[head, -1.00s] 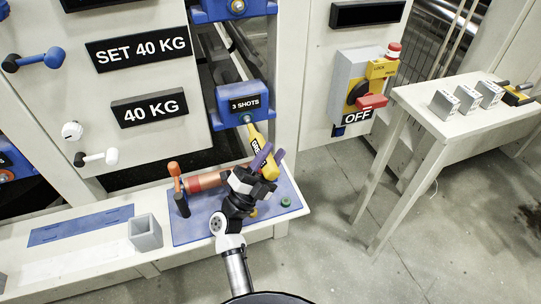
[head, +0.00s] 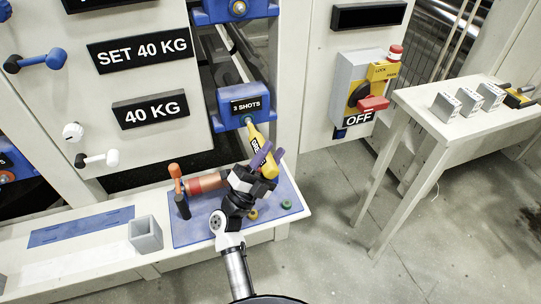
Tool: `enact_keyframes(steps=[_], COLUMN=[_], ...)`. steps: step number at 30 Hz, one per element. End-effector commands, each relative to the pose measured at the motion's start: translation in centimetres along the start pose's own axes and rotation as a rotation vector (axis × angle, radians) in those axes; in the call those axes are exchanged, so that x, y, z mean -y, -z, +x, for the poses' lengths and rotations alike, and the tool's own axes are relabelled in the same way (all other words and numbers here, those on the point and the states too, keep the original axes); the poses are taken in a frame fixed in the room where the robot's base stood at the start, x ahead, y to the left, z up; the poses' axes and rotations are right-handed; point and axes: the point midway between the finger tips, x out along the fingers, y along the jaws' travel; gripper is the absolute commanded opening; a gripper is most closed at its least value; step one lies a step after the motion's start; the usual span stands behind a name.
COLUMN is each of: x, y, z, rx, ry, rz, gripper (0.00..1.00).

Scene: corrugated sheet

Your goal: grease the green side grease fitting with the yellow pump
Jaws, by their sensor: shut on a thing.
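My gripper (head: 264,160) is shut on the yellow pump (head: 257,141), with its purple fingers at the pump's body. The pump is tilted, with its nose pointing up and away toward the underside of the blue block (head: 236,94) labelled "3 SHOTS". A small green fitting (head: 247,121) shows at the block's lower edge, right at the pump's nose. Whether the nose is seated on the fitting or only close to it is too small to tell.
Below is a blue mat (head: 192,232) with a red cylinder (head: 207,183), an orange-handled tool (head: 175,172), a green cap (head: 287,204) and a yellow cap (head: 253,214). A grey square cup (head: 145,234) stands left. A switch box (head: 359,89) reads OFF. A side table (head: 432,121) stands right.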

Motion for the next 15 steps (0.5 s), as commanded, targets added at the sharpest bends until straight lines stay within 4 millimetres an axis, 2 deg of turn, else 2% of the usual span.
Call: enact_keyframes(steps=[15], x=[0.09], y=[-0.46], z=[0.23], rx=[-0.001], ry=[0.001], rz=[0.001], gripper=[0.00])
